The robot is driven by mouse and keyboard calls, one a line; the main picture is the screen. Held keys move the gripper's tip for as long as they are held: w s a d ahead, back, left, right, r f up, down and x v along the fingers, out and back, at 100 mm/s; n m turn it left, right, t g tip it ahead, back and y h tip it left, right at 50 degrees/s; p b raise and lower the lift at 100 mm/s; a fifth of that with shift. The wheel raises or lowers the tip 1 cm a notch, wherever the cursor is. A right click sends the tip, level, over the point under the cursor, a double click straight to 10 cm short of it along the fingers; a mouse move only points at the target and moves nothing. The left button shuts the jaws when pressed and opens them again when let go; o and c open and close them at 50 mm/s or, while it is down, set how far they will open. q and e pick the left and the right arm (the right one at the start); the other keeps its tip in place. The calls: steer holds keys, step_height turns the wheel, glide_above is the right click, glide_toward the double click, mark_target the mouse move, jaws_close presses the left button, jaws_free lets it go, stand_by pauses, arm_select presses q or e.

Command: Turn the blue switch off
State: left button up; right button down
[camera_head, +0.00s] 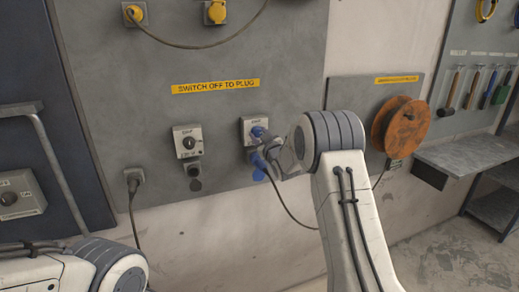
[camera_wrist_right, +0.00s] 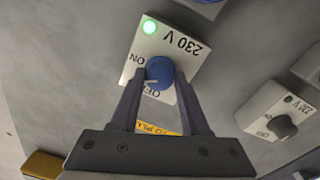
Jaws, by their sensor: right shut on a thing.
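The blue switch (camera_head: 259,131) is a round knob on a pale box on the grey wall panel. In the right wrist view the knob (camera_wrist_right: 159,70) sits between ON and OFF lettering, with "230 V" and a lit green lamp (camera_wrist_right: 149,27) on the box. A pale mark shows at the knob's lower edge by the OFF lettering; its exact setting is hard to tell. My right gripper (camera_wrist_right: 160,88) is closed around the knob, one finger on each side. In the head view my right wrist partly covers the box. My left gripper is out of view; only its arm shows at lower left.
A blue socket (camera_head: 258,162) with a cable is just below the switch. A second switch box (camera_head: 188,141) with a dark knob is to its left. An orange cable reel (camera_head: 401,126) and a grey shelf (camera_head: 470,152) are to the right.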

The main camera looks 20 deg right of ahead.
steer(key=n+b, duration=0.9)
steer(key=b, duration=0.4)
steer(key=shift+f, duration=0.15)
steer(key=n+b, duration=0.3)
steer(key=shift+r+y, duration=0.2)
steer(key=shift+y, duration=0.1)
steer(key=shift+r+n, duration=0.1)
steer(key=shift+n, duration=0.2)
steer(key=shift+c, duration=2.2)
jaws_free()
